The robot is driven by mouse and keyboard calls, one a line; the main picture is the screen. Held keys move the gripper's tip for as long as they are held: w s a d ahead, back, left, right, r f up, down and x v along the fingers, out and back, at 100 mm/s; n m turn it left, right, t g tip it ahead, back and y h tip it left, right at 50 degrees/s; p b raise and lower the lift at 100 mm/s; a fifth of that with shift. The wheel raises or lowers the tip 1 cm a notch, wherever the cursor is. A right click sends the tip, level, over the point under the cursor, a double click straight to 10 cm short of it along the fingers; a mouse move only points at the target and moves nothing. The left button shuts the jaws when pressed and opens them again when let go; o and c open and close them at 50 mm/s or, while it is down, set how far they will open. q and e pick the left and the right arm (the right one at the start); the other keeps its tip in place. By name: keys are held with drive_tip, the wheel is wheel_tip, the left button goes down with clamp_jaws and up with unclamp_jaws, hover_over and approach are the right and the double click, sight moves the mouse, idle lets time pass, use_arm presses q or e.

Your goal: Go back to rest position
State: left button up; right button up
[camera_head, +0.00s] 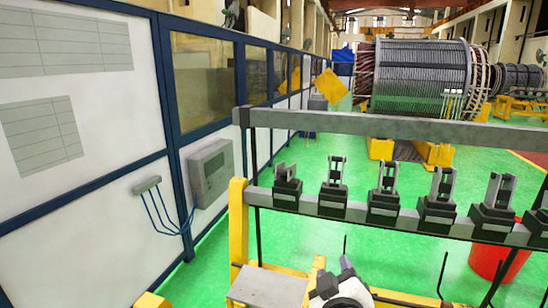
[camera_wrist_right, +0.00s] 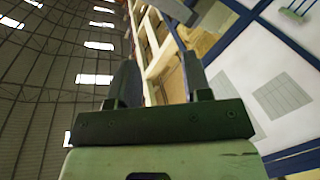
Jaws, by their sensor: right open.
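My right gripper (camera_head: 346,266) shows at the bottom middle of the head view, a dark part on a white wrist, partly cut off by the lower edge. It is in front of and below the rail with the clamps (camera_head: 384,190). In the right wrist view the gripper's two dark fingers (camera_wrist_right: 161,78) stand apart with nothing between them. The fingers point up toward the roof and the wall panels. My left gripper is not in view.
A grey crossbar (camera_head: 380,126) runs above the clamps on a yellow-posted frame (camera_head: 238,225). A grey plate (camera_head: 268,285) lies left of the gripper. A red bin (camera_head: 498,262) stands at right. A large stator (camera_head: 420,75) is behind. Green floor (camera_head: 215,262) is open at left.

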drive_tip(key=s+d+f+m+g+y, duration=0.1)
drive_tip(key=s+d+f+m+g, duration=0.2)
drive_tip(key=s+f, duration=0.9)
drive_tip(key=s+d+f+g, duration=0.3)
drive_tip(key=s+f+g, duration=0.3)
drive_tip(key=s+f, duration=0.65)
drive_tip(key=s+d+f+m+g+y, duration=0.15)
drive_tip(key=s+d+f+g, duration=0.25)
drive_tip(key=s+f, duration=0.85)
wheel_tip(320, 180, up, 21)
drive_tip(key=p, duration=2)
drive_tip(key=shift+s+a+p, duration=0.15)
drive_tip(key=shift+s+p, duration=0.2)
drive_tip(key=shift+p, duration=0.05)
